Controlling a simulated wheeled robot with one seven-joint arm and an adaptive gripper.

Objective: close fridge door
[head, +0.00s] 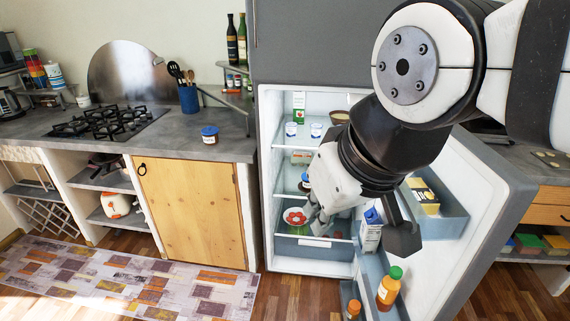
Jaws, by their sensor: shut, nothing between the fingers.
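The fridge (268,128) stands in the middle of the head view with its lower compartment open. Its grey door (478,215) is swung wide open to the right, its inner side and door shelves facing the cavity. My gripper (358,238) is shut and empty, in front of the opening between the cavity and the inner side of the door. My arm and gripper hide part of the shelves and much of the door's inner side. I cannot tell whether the gripper touches the door.
The door shelves hold a carton (370,232), an orange bottle (389,288) and a yellow pack (424,196). A counter with a gas hob (108,121) and a blue-lidded jar (210,135) is at left. A rug (120,285) lies on the floor; wooden floor before the fridge is clear.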

